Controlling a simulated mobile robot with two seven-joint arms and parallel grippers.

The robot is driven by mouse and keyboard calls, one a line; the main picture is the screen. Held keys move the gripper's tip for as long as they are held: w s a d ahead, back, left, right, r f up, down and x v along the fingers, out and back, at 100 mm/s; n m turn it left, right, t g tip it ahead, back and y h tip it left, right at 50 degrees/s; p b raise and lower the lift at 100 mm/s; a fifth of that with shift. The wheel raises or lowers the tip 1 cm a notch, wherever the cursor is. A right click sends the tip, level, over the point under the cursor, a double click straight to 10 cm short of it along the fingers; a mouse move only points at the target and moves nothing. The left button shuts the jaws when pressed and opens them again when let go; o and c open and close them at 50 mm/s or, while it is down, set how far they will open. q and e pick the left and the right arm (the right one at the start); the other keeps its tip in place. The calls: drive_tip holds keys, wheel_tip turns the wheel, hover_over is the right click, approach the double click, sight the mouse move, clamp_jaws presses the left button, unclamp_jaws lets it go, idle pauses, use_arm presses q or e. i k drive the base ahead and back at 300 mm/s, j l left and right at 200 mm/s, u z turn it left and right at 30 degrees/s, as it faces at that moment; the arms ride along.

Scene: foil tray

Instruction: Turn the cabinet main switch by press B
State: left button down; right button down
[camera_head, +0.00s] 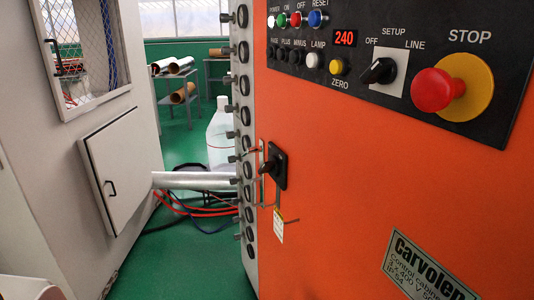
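The orange control cabinet (350,190) fills the right half of the head view. A black rotary switch (272,168) sits on its front near the left edge, with thin grey metal parts beside it and a white tag (279,225) hanging below. I cannot clearly read the switch's position or the tag. Above is a black panel (440,115) with a smaller black SETUP knob (378,71), marked OFF and LINE, and a red STOP button (435,90) on a yellow disc. No "press B" marking is readable. Neither of my grippers is in view.
A pale cabinet (60,190) with a small handled door (122,170) stands at the left. Between the cabinets are a pale horizontal tube (195,180), loose cables (190,205) and green floor (165,265). A table with rolls (172,66) stands behind.

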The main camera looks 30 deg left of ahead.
sight(271, 166)
drive_tip(key=k+l+u, duration=0.1)
drive_tip(key=u, duration=0.25)
drive_tip(key=k+u, duration=0.15)
drive_tip(key=u, duration=0.2)
drive_tip(key=k+u, duration=0.15)
drive_tip(key=u, duration=0.2)
